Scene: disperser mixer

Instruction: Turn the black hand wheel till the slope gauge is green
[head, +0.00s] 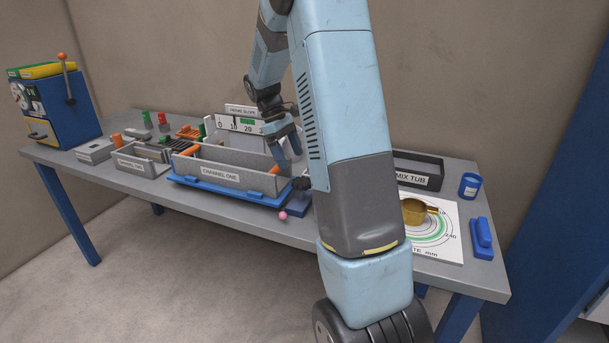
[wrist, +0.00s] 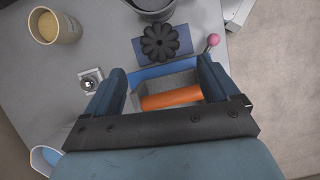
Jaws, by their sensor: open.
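The black hand wheel (wrist: 160,42) shows whole in the wrist view as a lobed disc on a blue plate. It lies just beyond my fingertips, and I see no contact. In the head view a dark round part (head: 300,183), probably the wheel, shows beside my arm, partly hidden. My gripper (head: 289,152) is open, low over the right end of the channel; the wrist view shows its spread fingers (wrist: 160,82) with an orange bar (wrist: 172,98) seen between them. The slope gauge (head: 236,123) is a white scale with a green patch behind the channel; its pointer is too small to read.
The grey channel tray (head: 222,178) sits on a blue base. A pink ball knob (head: 283,215) stands near the wheel; it also shows in the wrist view (wrist: 213,40).

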